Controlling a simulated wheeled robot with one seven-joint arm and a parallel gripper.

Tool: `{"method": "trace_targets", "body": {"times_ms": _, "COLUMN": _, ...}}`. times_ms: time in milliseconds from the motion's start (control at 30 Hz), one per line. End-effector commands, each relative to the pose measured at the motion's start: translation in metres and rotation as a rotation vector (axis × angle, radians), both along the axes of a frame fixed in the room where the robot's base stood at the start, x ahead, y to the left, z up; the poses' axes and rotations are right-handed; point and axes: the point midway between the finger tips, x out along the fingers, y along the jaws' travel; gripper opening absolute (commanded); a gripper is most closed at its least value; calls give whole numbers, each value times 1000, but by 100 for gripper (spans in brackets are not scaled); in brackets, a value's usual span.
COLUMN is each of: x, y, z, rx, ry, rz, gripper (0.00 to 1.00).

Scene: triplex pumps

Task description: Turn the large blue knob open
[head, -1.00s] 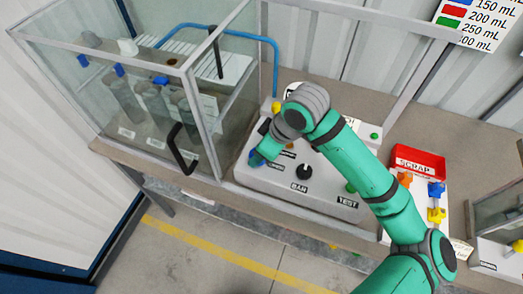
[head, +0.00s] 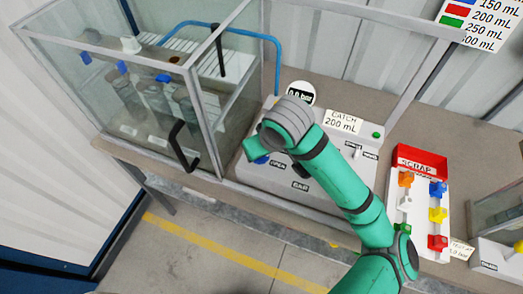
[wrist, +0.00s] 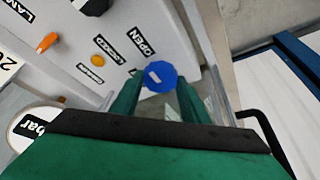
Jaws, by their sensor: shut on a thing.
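The large blue knob (wrist: 160,77) is between my two green fingers in the wrist view, with a pale mark on its face. The OPEN label (wrist: 140,40) is beside it on the panel. My gripper (wrist: 158,90) is shut on the knob. In the head view only a sliver of the blue knob (head: 262,160) shows below my gripper (head: 254,154), at the left side of the grey control panel (head: 265,178). My wrist hides part of the panel. How far the knob is turned is hard to tell.
A glass case (head: 190,70) with a black handle stands close on the left. A 0.0 bar gauge (head: 299,94) and a CATCH 200 mL sign (head: 342,122) are behind my arm. A red SCRAP bin (head: 420,158) and a tray of coloured valves (head: 420,218) are on the right.

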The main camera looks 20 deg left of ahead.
Motion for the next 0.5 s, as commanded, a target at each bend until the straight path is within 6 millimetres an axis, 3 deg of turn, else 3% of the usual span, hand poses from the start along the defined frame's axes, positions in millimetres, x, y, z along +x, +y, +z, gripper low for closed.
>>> {"method": "trace_targets", "body": {"times_ms": 300, "x": -1, "y": 0, "z": 0, "rx": 1, "ry": 2, "rz": 0, "gripper": 19}}
{"method": "trace_targets", "body": {"times_ms": 333, "x": -1, "y": 0, "z": 0, "rx": 1, "ry": 2, "rz": 0, "gripper": 46}}
{"method": "trace_targets", "body": {"times_ms": 367, "x": -1, "y": 0, "z": 0, "rx": 1, "ry": 2, "rz": 0, "gripper": 53}}
{"method": "trace_targets", "body": {"times_ms": 400, "x": -1, "y": 0, "z": 0, "rx": 1, "ry": 2, "rz": 0, "gripper": 60}}
{"method": "trace_targets", "body": {"times_ms": 500, "x": -1, "y": -1, "z": 0, "rx": 1, "ry": 2, "rz": 0, "gripper": 60}}
